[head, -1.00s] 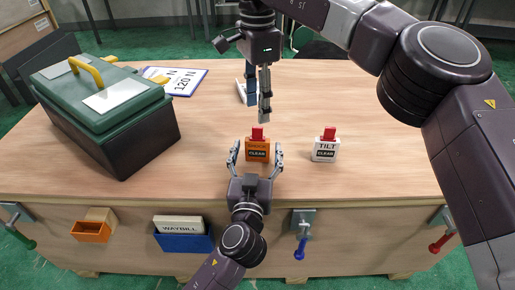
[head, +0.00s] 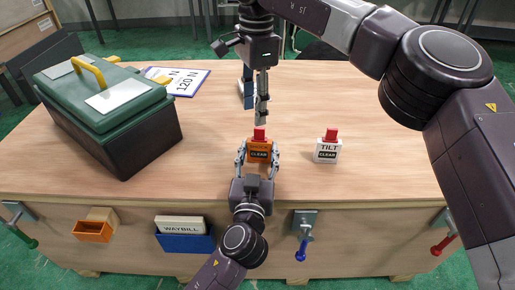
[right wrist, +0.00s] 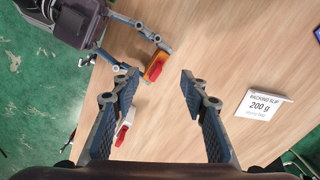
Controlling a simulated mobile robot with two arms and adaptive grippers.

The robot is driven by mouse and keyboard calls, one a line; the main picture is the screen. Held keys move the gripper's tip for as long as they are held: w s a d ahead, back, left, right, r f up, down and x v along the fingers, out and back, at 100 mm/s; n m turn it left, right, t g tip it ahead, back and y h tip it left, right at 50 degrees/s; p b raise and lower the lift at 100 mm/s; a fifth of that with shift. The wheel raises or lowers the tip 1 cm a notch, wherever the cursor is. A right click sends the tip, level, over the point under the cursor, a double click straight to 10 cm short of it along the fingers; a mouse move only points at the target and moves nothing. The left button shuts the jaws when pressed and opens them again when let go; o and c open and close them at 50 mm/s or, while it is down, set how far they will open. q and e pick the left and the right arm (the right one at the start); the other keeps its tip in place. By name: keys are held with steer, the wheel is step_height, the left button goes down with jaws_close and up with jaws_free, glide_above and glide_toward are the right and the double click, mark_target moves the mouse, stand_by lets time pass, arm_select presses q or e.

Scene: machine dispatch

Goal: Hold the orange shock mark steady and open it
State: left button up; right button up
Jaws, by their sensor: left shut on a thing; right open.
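The orange shock mark (head: 258,155), with a red top (head: 259,134) and a CLEAR label, stands upright near the front edge of the wooden table. My left gripper (head: 259,158) is shut on its sides from the front. In the right wrist view the orange mark (right wrist: 155,69) shows at the end of my left gripper's fingers (right wrist: 150,45). My right gripper (head: 262,112) points down above and behind the mark, apart from it. In the right wrist view my right gripper (right wrist: 155,95) is open with nothing between its fingers.
A white tilt mark (head: 327,151) with a red top stands to the right. A green-lidded toolbox (head: 110,120) is at the left, with a 120 N sheet (head: 184,82) behind. A packing slip card (right wrist: 264,105) shows in the right wrist view. The table between is clear.

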steer(key=s+a+f+n+y, duration=0.2)
steer(key=s+a+y, duration=0.1)
steer(key=a, duration=0.5)
steer(key=s+a+f+n+y, duration=0.2)
steer(key=s+a, duration=0.1)
steer(key=a, duration=0.5)
steer(key=s+a+f+n+y, duration=0.2)
steer(key=s+a+n+y, duration=0.1)
steer(key=a, duration=0.5)
steer(key=s+a+r+g+y, duration=0.1)
steer(key=s+a+r+y, duration=0.45)
steer(key=a, duration=0.35)
step_height(320, 180, up, 10)
steer(key=s+a+m+t+y, duration=0.2)
steer(key=a+y, duration=0.1)
steer(key=y, duration=0.2)
steer(key=w+d+r+m+t+y, duration=0.2)
steer(key=w+d+r+m+t, duration=0.2)
steer(key=d+r+m+t, duration=0.35)
steer(key=w+d+f+m+t+h, duration=0.2)
steer(key=w+d+m+t+h, duration=0.3)
steer(key=d+m+t+h, duration=0.65)
steer(key=m+g+h, duration=0.7)
steer(key=m+h, duration=0.3)
steer(key=h, duration=0.1)
glide_toward(259, 132)
steer(key=x, duration=1)
steer(key=shift+w+f, duration=0.1)
steer(key=shift+w, duration=0.25)
